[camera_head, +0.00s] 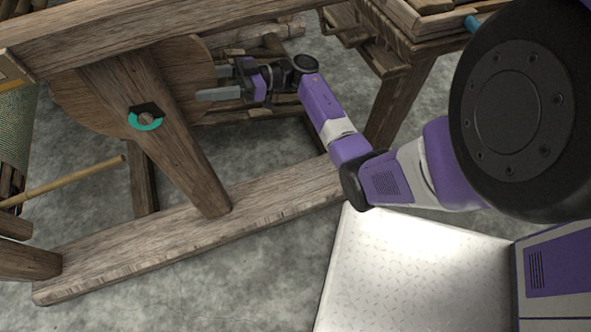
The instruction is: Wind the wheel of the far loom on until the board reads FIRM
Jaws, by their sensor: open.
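The wooden wheel (83,107) of the loom is a large brown disc at the upper left, partly hidden behind a slanted wooden post (180,150). A dark hub with a teal arc (147,121) sits at the wheel's middle on the post. My gripper (208,83) reaches in from the right at the wheel's right rim. Whether the fingers touch the rim I cannot tell. No board with a reading can be made out.
A thick wooden foot beam (130,245) runs along the floor below the wheel. A thin wooden rod (75,181) sticks out at the left. Another wooden frame with a leg (390,105) stands at the upper right. Grey floor (240,270) is bare in front.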

